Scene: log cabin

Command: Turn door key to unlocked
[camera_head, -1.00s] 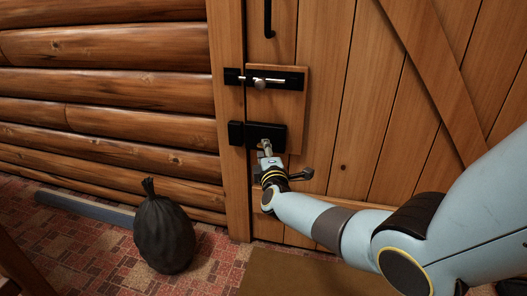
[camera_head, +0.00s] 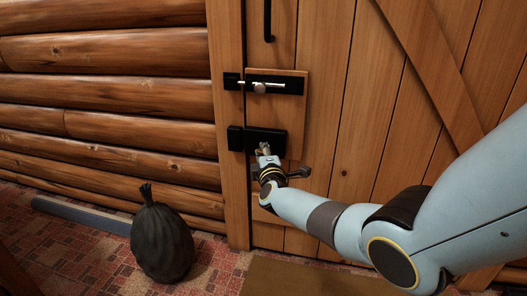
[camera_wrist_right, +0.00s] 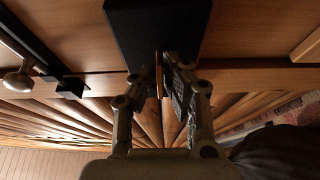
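The black lock box (camera_head: 267,140) is mounted on the wooden door, with its black catch on the frame to the left. My right gripper (camera_head: 264,148) is in front of the lock box and hides the key in the head view. In the right wrist view the door key (camera_wrist_right: 159,75) shows as a thin brass-coloured edge between the fingertips, in front of the lock box (camera_wrist_right: 160,28). My right gripper (camera_wrist_right: 160,80) looks closed on it, with a finger on each side. The keyhole is hidden. My left gripper is out of view.
A sliding bolt (camera_head: 271,86) with a round knob sits above the lock. A dark lever handle (camera_head: 299,172) is just below and right of the gripper. A black bag (camera_head: 162,241) stands on the floor by the log wall. A brown mat (camera_head: 300,278) lies before the door.

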